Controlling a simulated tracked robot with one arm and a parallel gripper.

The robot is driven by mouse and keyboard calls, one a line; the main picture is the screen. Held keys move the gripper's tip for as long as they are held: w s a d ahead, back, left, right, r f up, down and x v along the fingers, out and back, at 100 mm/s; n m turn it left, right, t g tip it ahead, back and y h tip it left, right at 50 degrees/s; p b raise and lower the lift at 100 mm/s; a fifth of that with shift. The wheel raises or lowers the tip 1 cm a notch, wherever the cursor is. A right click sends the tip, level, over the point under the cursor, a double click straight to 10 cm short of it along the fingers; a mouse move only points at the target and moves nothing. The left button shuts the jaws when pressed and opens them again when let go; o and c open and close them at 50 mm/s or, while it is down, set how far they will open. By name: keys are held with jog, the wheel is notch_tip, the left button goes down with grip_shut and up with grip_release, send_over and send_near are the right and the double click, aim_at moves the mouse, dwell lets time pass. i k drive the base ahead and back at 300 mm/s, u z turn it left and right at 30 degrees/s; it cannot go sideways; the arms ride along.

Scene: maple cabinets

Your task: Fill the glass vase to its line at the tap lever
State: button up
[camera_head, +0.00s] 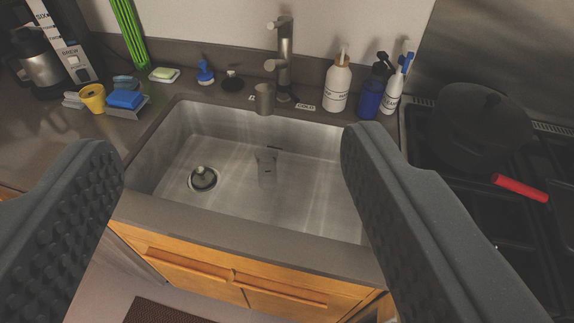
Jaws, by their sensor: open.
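A small translucent grey vessel, apparently the glass vase (266,168), stands in the steel sink (205,145), below the tap spout (264,98). No fill line or water level can be made out on it. The tap (284,55) rises behind the sink's back edge, with a short stub, perhaps its lever, near the top left. A "COLD" label (305,106) lies right of its base; another label left of it is partly hidden by the spout. My gripper (232,143) is open and empty, its two dark ridged fingers wide apart in front of the sink.
A drain plug (203,178) sits in the sink's left part. Soap bottles (337,85) and a blue bottle (370,95) stand right of the tap. A yellow cup (93,98) and blue sponge (126,99) are at left. A dark pot (480,125) stands on the stove at right.

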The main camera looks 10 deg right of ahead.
aim_at(271, 25)
jog(key=z, duration=0.05)
jog(key=i, duration=0.9)
